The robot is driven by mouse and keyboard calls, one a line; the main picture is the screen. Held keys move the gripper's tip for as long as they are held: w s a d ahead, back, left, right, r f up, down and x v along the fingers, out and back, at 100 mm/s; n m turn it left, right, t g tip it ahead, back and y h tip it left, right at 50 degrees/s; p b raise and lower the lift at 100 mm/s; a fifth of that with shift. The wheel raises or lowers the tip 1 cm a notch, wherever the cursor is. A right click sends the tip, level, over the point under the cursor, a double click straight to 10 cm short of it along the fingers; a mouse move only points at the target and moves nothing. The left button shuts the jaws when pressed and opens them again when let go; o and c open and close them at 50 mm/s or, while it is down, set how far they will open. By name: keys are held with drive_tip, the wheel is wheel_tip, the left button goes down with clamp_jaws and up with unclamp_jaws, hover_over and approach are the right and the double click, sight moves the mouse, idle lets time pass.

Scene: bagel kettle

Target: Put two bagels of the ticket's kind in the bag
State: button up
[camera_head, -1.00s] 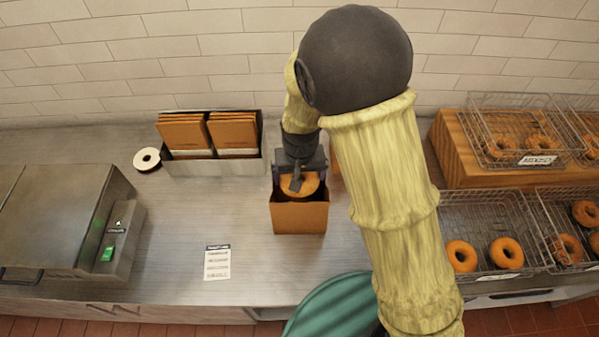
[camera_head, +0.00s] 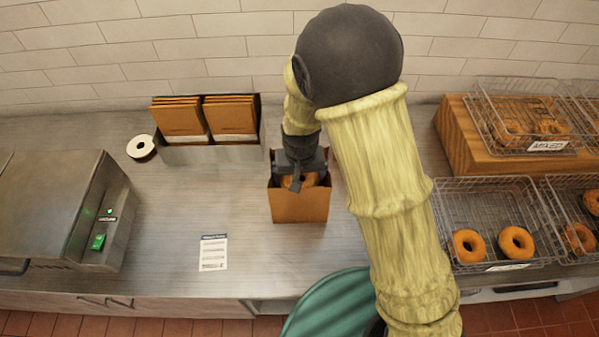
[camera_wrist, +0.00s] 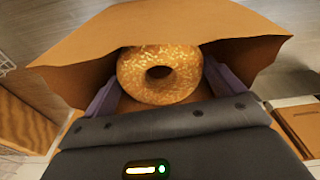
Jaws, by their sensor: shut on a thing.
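The brown paper bag (camera_head: 299,206) stands open on the steel counter, left of my arm. My gripper (camera_head: 296,182) reaches down into the bag's mouth, shut on a bagel (camera_head: 310,180). In the wrist view the bagel (camera_wrist: 158,75) is golden with a speckled, seeded-looking top, held between my fingers, with the bag's walls (camera_wrist: 160,25) around it. The bag's bottom is hidden, so I cannot tell what lies below. The ticket (camera_head: 213,252) lies flat on the counter at front left; its print is too small to read.
Wire baskets with bagels stand at right; the near basket (camera_head: 488,215) holds two. A raised basket (camera_head: 520,120) on a wooden step has a label that seems to read MIXED. A holder of folded bags (camera_head: 208,152), a tape roll (camera_head: 141,147) and a steel machine (camera_head: 60,210) are left.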

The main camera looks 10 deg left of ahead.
drive_tip(key=shift+f+b, duration=0.7)
drive_tip(key=shift+f, duration=0.55)
drive_tip(key=o, duration=0.7)
drive_tip(key=shift+c, duration=0.2)
drive_tip(key=shift+r, duration=0.1)
drive_tip(key=shift+r+p, duration=2.1)
drive_tip(key=shift+r, duration=0.35)
